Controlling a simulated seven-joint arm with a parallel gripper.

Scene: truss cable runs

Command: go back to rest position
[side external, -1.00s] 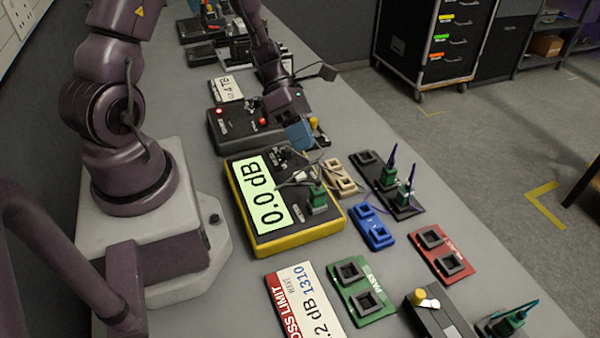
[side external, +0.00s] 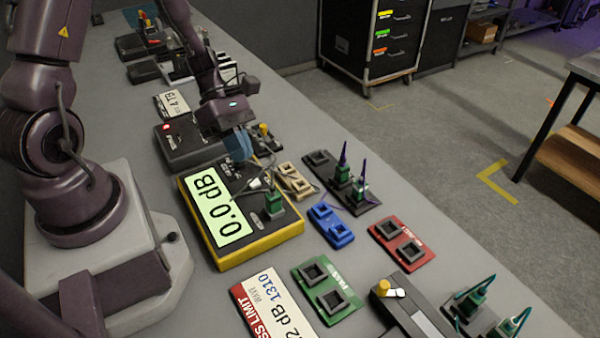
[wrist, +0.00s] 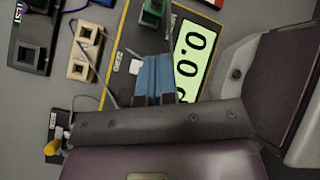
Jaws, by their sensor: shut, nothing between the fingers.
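My gripper (side external: 238,146) is above the far end of the yellow-edged power meter (side external: 262,246), whose green screen reads 0.0 dB. Its blue fingers are shut with nothing between them. In the wrist view the shut gripper (wrist: 155,62) points over the meter's dark face, beside the green screen (wrist: 194,62). A green connector (side external: 273,205) stands upright in the meter, apart from my fingers. A white plug (side external: 256,183) with a dark cable is on the meter close to the gripper; whether the cable touches the fingers I cannot tell.
A tan two-socket block (side external: 294,181), a blue block (side external: 331,227), a red tray (side external: 402,242) and a green PASS tray (side external: 327,290) lie to the right and front. A black holder (side external: 318,160) carries upright connectors. A dark box (side external: 185,145) stands behind the meter.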

